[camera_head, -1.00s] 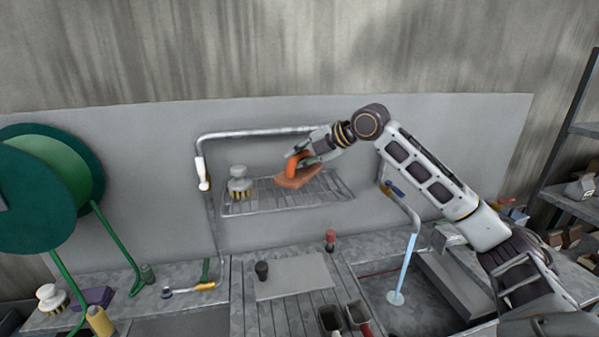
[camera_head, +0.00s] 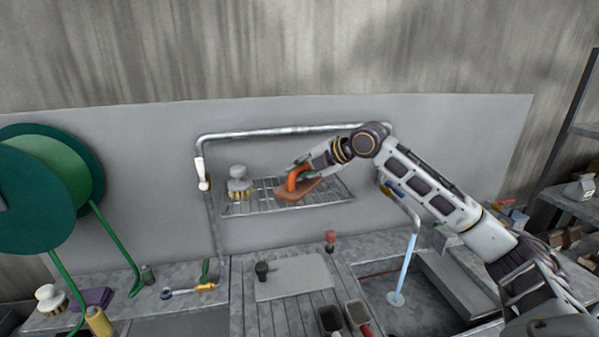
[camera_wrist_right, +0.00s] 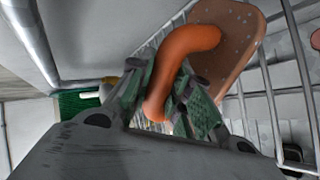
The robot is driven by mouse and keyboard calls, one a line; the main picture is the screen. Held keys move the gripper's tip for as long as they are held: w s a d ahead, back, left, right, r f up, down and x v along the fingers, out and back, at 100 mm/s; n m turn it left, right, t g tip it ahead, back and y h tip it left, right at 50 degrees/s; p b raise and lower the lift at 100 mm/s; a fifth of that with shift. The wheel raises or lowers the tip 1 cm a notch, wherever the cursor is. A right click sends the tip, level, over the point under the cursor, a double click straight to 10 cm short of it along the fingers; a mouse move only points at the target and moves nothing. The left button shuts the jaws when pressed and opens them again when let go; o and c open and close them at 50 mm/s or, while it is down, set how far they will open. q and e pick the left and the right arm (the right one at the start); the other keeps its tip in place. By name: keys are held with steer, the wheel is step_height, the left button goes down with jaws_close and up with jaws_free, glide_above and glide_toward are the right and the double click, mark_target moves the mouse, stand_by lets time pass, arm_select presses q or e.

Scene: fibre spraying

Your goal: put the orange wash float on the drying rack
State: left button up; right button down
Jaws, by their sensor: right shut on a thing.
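The orange wash float (camera_head: 311,188) has an orange loop handle and a flat brown-orange pad. My right gripper (camera_head: 297,172) is shut on its handle, and the float is at the wire drying rack (camera_head: 244,208) on the wall panel. In the right wrist view the handle (camera_wrist_right: 187,52) runs between the fingers of my right gripper (camera_wrist_right: 172,95), with the pad beyond it and rack wires beside it. I cannot tell whether the pad touches the wires. My left gripper is not in view.
A white-knobbed brush (camera_head: 238,181) stands on the rack's left part. A metal pipe (camera_head: 270,132) runs above and down the left side. The rack's right end is bare. Below is a sink counter with a pale board (camera_head: 292,277); a green reel (camera_head: 40,190) stands left.

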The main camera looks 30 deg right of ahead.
steer(key=shift+f, duration=0.1)
stand_by(0.3)
steer(key=c, duration=1.3)
jaws_free()
steer(key=shift+s+d, duration=0.1)
